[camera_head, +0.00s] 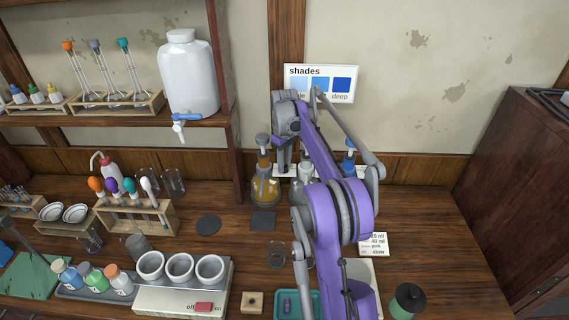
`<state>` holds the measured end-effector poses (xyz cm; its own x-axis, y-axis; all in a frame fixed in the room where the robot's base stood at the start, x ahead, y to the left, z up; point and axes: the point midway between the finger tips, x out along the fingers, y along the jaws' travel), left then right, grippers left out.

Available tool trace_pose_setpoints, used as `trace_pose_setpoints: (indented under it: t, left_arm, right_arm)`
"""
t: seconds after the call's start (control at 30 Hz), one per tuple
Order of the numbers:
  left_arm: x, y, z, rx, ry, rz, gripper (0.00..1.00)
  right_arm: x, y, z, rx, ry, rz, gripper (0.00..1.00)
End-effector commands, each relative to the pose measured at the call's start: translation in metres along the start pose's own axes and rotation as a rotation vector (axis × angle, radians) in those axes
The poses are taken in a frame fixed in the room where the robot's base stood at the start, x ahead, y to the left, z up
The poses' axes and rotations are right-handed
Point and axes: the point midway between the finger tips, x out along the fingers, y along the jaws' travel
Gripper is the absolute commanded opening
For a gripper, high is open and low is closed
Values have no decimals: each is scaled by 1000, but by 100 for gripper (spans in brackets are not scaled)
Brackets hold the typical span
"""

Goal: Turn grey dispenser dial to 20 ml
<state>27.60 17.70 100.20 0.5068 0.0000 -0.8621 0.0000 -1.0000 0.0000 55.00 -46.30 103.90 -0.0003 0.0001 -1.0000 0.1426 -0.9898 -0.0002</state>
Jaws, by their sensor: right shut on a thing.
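The grey dispenser (302,183) stands at the back of the bench, between an amber dispenser (265,188) and a blue-topped dispenser (349,160). My purple right arm reaches over the bench and covers much of its right side. My right gripper (285,163) points down at the top of the grey dispenser and is shut on its dial. The dial and its scale are hidden behind the gripper and arm, so the setting cannot be read.
A shades card (320,84) stands behind the dispensers. A note card (374,244) lies right of my arm, with a dark-topped jar (407,300) in front. A white heater (180,298) with bowls and a tube rack (135,220) stand left.

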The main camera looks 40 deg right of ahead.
Motion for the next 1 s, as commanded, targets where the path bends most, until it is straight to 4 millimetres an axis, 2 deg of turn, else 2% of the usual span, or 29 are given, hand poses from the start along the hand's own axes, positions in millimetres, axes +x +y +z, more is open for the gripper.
trace_pose_setpoints:
  t: [0.63, 0.67, 0.8, 0.83, 1.0]
  left_arm:
    - [0, 0, 0, 0, 0, 0, 50]
    - [0, 0, 0, 0, 0, 0, 50]
    - [0, 0, 0, 0, 0, 0, 50]
    - [0, 0, 0, 0, 0, 0, 50]
    - [0, 0, 0, 0, 0, 0, 50]
  right_arm:
    - [0, 0, 0, -52, 1, 1, 0]
    - [0, 0, 0, -52, 1, 1, 28]
    - [0, 0, 0, -51, 1, 1, 54]
    - [0, 0, 0, -51, 1, 1, 57]
    - [0, 0, 0, -51, 1, 0, 57]
